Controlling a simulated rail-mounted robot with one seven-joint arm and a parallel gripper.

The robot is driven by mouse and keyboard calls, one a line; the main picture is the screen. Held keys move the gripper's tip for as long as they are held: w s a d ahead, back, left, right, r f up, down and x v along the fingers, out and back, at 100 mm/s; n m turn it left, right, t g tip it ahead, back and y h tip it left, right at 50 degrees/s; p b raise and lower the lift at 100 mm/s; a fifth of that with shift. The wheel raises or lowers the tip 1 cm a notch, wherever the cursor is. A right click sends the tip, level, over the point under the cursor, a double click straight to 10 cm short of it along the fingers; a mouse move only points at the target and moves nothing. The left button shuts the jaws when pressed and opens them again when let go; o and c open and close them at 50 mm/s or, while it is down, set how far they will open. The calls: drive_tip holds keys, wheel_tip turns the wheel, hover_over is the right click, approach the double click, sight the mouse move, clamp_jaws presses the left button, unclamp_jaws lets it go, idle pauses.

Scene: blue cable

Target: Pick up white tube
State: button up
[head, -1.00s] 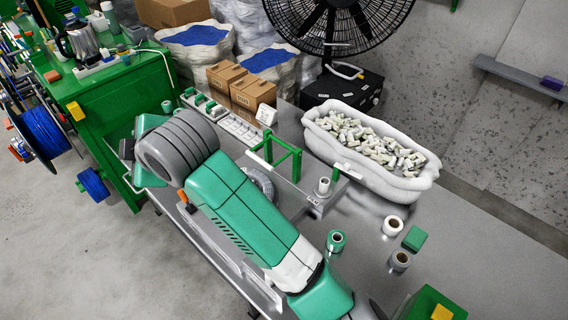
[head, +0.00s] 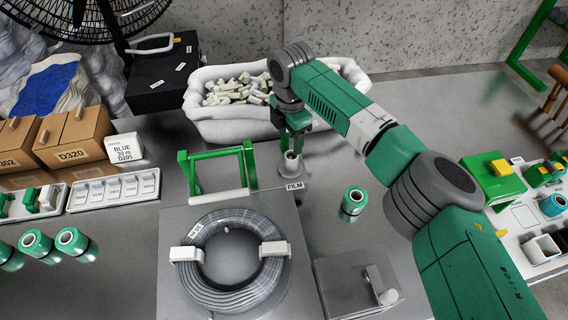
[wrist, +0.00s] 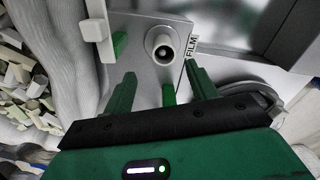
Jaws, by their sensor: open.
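A short whitish tube (head: 291,158) stands upright on the grey stand labelled FILM (head: 294,187), in the middle of the bench. In the wrist view the tube (wrist: 162,46) is seen from above as a pale ring with a dark centre. My gripper (head: 297,138) points down over the stand, close above the tube. In the wrist view my gripper's (wrist: 159,78) green fingers are apart, with nothing between the tips; the tube lies just beyond them. A white bar (head: 218,196) lies across the front of a green frame beside the stand.
A white bin of pale pieces (head: 200,112) stands behind my gripper. A grey cable coil (head: 190,255) with white clips lies in front of the green frame (head: 183,165). A green roll (head: 354,201) stands right of the stand.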

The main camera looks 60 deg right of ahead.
sight(292, 157)
wheel_tip(292, 157, down, 3)
drive_tip(key=shift+a+r+b, duration=0.1)
drive_tip(key=shift+r+b, duration=0.05)
drive_tip(key=shift+b, duration=0.4)
drive_tip(key=f+b, duration=0.2)
drive_tip(key=f, duration=0.1)
drive_tip(key=s+f+b, duration=0.1)
drive_tip(key=f, duration=0.1)
drive_tip(key=shift+w, duration=0.15)
drive_tip(key=shift+c, duration=0.4)
drive_tip(key=c, duration=1)
